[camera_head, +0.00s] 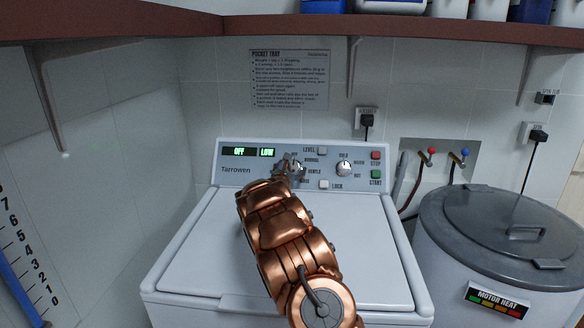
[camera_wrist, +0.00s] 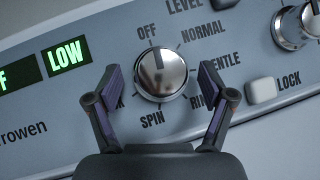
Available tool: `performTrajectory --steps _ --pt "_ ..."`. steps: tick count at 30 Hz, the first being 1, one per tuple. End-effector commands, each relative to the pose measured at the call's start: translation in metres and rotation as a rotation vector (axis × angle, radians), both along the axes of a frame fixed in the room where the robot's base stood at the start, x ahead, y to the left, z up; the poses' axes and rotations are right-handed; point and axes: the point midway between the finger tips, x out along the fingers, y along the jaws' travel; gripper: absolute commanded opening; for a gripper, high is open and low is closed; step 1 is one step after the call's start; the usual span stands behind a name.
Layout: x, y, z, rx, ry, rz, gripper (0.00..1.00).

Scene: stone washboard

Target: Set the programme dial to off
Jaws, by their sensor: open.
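The programme dial (camera_wrist: 160,74) is a round chrome knob ringed by the words OFF, NORMAL, GENTLE, SPIN and others partly hidden. A dark mark on its face points up, close to the OFF tick. The panel display (camera_head: 240,151) reads OFF and LOW. My gripper (camera_wrist: 160,79) is open, with one finger to the left of the dial and one to the right. Gaps show between fingers and knob, so I see no contact. In the head view my copper arm reaches over the washer lid, and the gripper and dial largely hide each other.
A second knob (camera_head: 343,168) marked COLD and HOT, a LOCK button (camera_wrist: 262,90), and STOP (camera_head: 376,155) and START (camera_head: 376,174) buttons are to the right. A shelf (camera_head: 300,28) runs above. A lidded tub (camera_head: 500,240) stands right of the washer.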

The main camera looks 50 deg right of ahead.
Motion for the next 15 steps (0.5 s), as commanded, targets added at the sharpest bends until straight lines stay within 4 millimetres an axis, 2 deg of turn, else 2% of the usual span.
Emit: performTrajectory --steps 14,15 --pt "0.0029 -0.0063 -0.0003 -0.001 0.000 0.000 0.81" --pt "0.0028 -0.0063 -0.0004 -0.001 0.000 0.000 0.77"
